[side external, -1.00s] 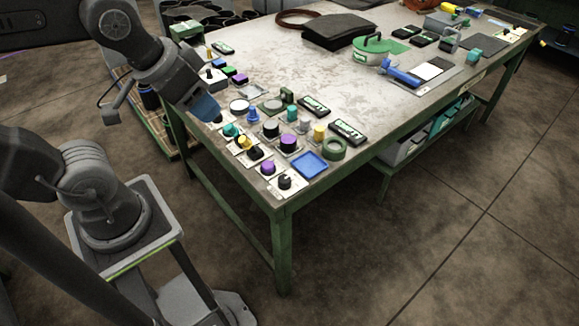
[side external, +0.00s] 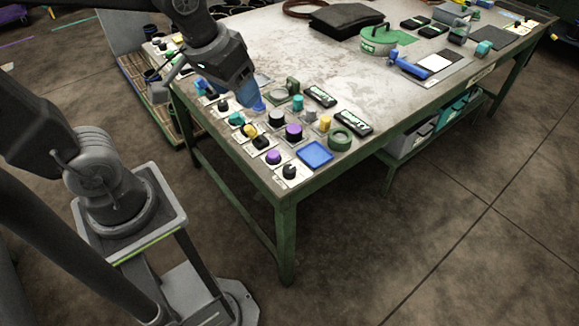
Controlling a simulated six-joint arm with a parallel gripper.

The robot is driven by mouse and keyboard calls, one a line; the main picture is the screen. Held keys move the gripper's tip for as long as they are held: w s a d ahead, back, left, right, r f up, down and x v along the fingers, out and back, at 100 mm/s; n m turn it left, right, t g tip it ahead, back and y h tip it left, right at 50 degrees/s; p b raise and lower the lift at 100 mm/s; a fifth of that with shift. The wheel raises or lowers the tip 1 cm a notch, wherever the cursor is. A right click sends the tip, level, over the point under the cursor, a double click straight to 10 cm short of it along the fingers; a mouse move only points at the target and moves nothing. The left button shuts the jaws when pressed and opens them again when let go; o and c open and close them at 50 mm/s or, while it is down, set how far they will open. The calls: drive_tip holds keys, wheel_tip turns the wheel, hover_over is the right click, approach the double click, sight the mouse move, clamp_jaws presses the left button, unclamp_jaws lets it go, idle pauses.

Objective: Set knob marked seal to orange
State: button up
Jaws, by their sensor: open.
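Several knobs stand on small pale plates along the near left edge of the table. They include a black knob (side external: 290,171) at the near corner, a purple knob (side external: 273,157) beside it, a yellow knob (side external: 250,130) and a teal knob (side external: 236,118). The plate lettering is too small to read, so I cannot tell which knob is marked seal. No orange setting can be made out. My gripper (side external: 248,100), with blue fingers, points down over the knob area, close to a blue knob (side external: 259,106). It is open; whether it touches that knob is unclear.
Larger black (side external: 277,118) and purple (side external: 294,132) cylinders, a green ring (side external: 341,139) and a blue tray (side external: 315,153) crowd the near corner. Black labelled boxes (side external: 352,122) lie behind. The table's middle (side external: 290,60) is clear.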

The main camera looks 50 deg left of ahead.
drive_tip(key=w+f+n+g, duration=0.2)
drive_tip(key=w+f+n, duration=0.1)
drive_tip(key=w+f, duration=0.35)
drive_tip(key=n+g, duration=0.2)
drive_tip(key=n, duration=0.1)
hover_over(289, 168)
wheel_tip(289, 168, down, 8)
wheel_tip(289, 168, down, 13)
drive_tip(key=shift+r, duration=0.1)
drive_tip(key=shift+m, duration=0.3)
drive_tip(key=c, duration=0.9)
